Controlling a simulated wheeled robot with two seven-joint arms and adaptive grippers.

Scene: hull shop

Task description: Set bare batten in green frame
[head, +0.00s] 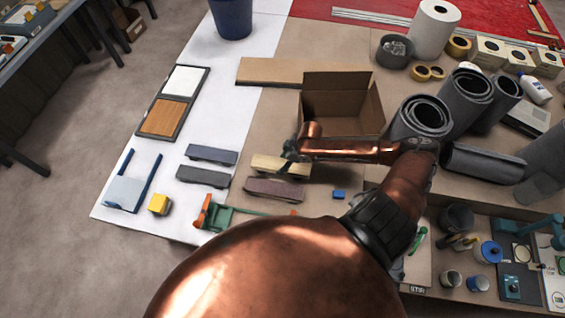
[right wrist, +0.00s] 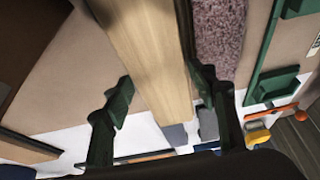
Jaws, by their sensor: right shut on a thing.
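The bare batten (head: 270,163) is a pale wooden bar among several covered battens on the worktable. My right gripper (head: 291,160) is shut on it. In the right wrist view the batten (right wrist: 150,55) runs between the two dark green fingers of the right gripper (right wrist: 160,98). I cannot tell whether it touches the table. The green frame (head: 219,216), with orange end parts, lies nearer to me and to the left, apart from the batten. My arm hides part of that area. In the right wrist view the green frame (right wrist: 272,84) is at the right. My left gripper is out of view.
A mauve batten (head: 273,190) lies close beside the bare one. A blue-grey batten (head: 212,154) and a dark grey batten (head: 203,177) lie to its left. An open cardboard box (head: 340,105) stands behind.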

